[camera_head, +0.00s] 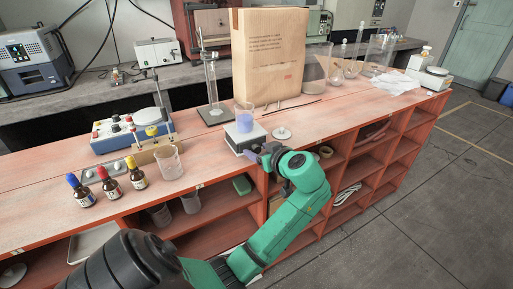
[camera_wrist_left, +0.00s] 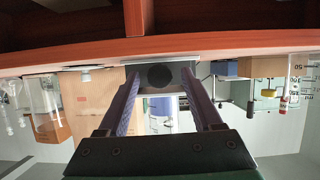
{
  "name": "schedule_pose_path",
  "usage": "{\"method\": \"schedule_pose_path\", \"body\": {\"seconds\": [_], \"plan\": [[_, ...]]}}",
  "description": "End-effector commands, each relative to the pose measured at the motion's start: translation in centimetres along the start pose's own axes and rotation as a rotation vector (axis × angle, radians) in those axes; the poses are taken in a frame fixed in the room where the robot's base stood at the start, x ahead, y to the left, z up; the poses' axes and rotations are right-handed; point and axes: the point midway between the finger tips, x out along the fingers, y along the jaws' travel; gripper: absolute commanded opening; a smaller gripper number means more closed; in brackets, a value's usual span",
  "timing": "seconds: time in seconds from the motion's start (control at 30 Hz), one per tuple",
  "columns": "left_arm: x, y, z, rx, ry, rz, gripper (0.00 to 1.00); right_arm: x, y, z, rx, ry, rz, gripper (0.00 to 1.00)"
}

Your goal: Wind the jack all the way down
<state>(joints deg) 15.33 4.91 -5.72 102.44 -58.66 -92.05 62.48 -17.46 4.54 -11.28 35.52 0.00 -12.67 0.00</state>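The jack (camera_head: 236,143) is a low, light-topped block near the front edge of the bench, with a beaker of blue liquid (camera_head: 244,118) standing on it. In the left wrist view, which is upside down, the jack's dark round knob (camera_wrist_left: 160,76) faces me. My left gripper (camera_head: 253,153) is at the jack's front. In the wrist view its two purple fingers (camera_wrist_left: 160,84) are apart, one on each side of the knob, with a visible gap at both sides. How far the fingertips reach along the knob is unclear. My right gripper is not in view.
A tall paper bag (camera_head: 270,55) and a stand with a cylinder (camera_head: 213,95) are behind the jack. A small white disc (camera_head: 282,133) lies to its right. An empty beaker (camera_head: 168,163) and small bottles (camera_head: 108,183) stand left. Open shelves (camera_head: 215,222) are below the bench edge.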

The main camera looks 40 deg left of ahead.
Motion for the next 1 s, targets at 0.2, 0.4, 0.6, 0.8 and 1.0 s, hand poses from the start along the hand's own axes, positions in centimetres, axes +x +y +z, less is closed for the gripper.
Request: {"method": "schedule_pose_path", "body": {"seconds": [0.2,0.4,0.6,0.8,1.0], "plan": [[0.0,0.0,0.0,0.000,0.000,0.000,0.00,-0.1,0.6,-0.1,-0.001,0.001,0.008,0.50],[0.2,0.0,0.3,-0.016,-0.002,0.007,0.00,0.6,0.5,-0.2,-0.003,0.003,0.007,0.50],[0.5,-0.1,1.1,-0.193,-0.002,0.080,0.00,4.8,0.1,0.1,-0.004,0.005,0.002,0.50],[0.3,-0.3,0.5,-0.335,0.000,0.139,0.00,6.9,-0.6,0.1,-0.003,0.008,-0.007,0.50],[0.1,-0.3,0.0,-0.346,0.001,0.144,0.00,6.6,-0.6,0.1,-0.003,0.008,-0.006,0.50]]}}
